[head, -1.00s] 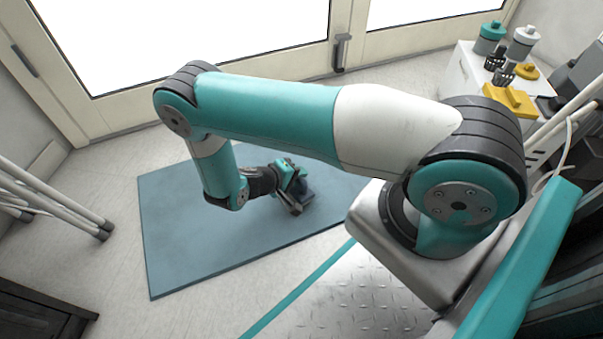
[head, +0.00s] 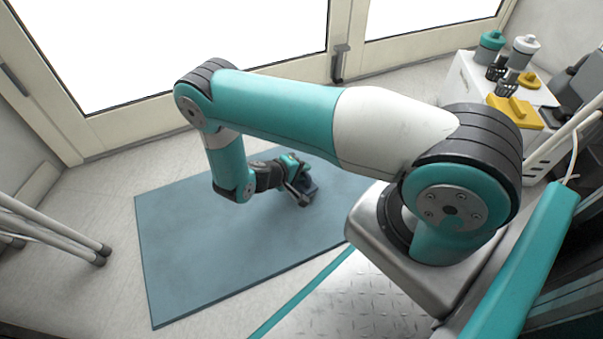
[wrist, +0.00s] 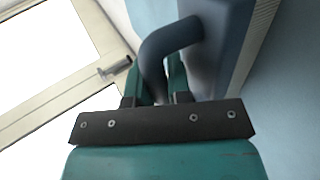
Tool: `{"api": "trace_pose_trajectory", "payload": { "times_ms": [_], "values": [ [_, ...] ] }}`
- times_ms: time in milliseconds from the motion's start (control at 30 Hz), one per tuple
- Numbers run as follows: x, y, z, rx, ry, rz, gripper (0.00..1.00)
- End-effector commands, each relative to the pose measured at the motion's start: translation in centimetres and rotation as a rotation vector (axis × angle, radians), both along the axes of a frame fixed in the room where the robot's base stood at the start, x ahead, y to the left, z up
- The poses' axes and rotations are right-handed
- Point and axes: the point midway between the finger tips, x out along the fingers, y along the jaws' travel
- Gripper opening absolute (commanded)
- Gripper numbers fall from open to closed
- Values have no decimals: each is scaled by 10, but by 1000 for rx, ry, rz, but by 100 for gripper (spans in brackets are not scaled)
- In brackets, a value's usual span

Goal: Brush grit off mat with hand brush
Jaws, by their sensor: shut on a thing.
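The blue-grey mat (head: 205,262) lies flat on the floor in the head view. My gripper (head: 302,187) is low over the right part of the mat. In the wrist view my gripper (wrist: 157,85) is shut on the curved handle of the dark blue hand brush (wrist: 222,45). Pale bristles show along one edge of the brush. In the head view the brush (head: 311,194) is a small dark block beyond the fingers. I cannot tell whether its bristles touch the mat. No grit can be made out on the mat.
Glazed doors with a handle (head: 341,62) stand behind the mat. A white cabinet (head: 470,82) at right carries bottles and a yellow block (head: 516,110). White tubes (head: 50,228) stand at left. The mat's left and front parts are clear.

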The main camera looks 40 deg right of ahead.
Motion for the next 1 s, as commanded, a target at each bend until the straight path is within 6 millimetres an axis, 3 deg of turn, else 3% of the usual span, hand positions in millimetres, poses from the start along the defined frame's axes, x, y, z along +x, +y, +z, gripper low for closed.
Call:
{"api": "trace_pose_trajectory", "payload": {
  "times_ms": [267, 400, 1000],
  "values": [
    [7, -12, -1, -1, -1, 11, 0],
    [7, -15, 25, 0, -3, 9, 0],
    [3, -22, 74, -1, 0, -5, 0]
  ]
}}
